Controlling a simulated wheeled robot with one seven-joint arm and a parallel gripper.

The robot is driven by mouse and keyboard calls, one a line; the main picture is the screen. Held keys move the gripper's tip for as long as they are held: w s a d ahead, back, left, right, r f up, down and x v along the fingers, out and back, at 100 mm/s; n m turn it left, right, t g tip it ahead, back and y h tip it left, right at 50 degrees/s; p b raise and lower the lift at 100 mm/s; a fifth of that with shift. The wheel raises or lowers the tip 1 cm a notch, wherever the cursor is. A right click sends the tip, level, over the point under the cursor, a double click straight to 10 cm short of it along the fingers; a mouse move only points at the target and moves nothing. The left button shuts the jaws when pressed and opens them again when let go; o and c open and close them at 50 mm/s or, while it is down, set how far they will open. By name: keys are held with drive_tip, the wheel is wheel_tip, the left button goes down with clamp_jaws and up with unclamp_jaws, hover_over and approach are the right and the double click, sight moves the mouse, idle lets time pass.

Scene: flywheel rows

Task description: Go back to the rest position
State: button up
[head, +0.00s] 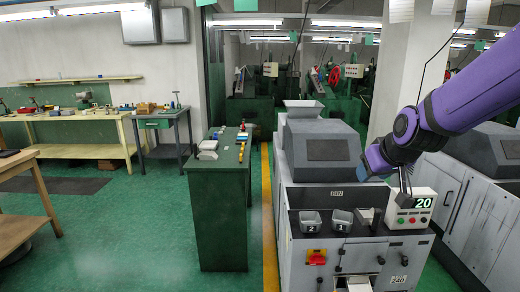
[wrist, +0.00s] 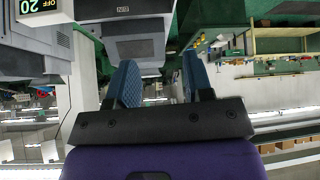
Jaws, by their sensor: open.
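My gripper (wrist: 160,85) shows in the wrist view with its two blue fingers apart and nothing between them. In the head view my purple arm comes in from the right, and my gripper (head: 372,172) is over the right part of the grey machine (head: 318,150), above its front ledge. The wrist view is turned upside down and shows the grey machine (wrist: 135,45) beyond the fingers. I cannot tell from the head view whether the fingertips touch anything.
A control box (head: 411,210) reading 20 stands on the machine's ledge, close below my arm. A green cabinet (head: 222,215) with small items stands left. Green floor (head: 130,235) is open further left.

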drive_tip(key=s+d+r+m+g, duration=0.1)
drive_tip(key=s+r, duration=0.2)
drive_tip(key=s, duration=1)
drive_tip(key=s+d+r+m+g+h, duration=0.1)
drive_tip(key=s+r, duration=0.3)
drive_tip(key=s, duration=0.9)
drive_tip(key=shift+d+g, duration=0.3)
drive_tip(key=shift+d, duration=0.4)
drive_tip(key=shift+s, duration=0.1)
